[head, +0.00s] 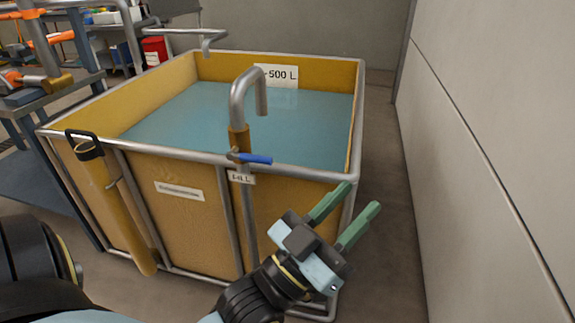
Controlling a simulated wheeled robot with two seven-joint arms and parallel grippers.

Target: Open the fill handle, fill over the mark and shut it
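A yellow-walled tank (290,210) in a metal frame stands in front of me, with blue-grey water (190,120) inside. A bent metal fill pipe (240,95) rises at its front rim and hooks over the tank. The fill handle (256,159), a blue lever, sticks out to the right across the pipe, above a "FILL" label (241,178). A white "500 L" mark plate (277,75) is on the far inner wall, above the water surface. My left gripper (358,199) is open and empty, with green fingers, to the lower right of the handle and apart from it. My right gripper is not in view.
A yellow tube with a black loop handle (88,147) hangs on the tank's front left. A second bent pipe (208,40) reaches over the back left corner. A cluttered bench stands left. A grey wall (500,110) bounds the right, with a floor strip (383,200) between.

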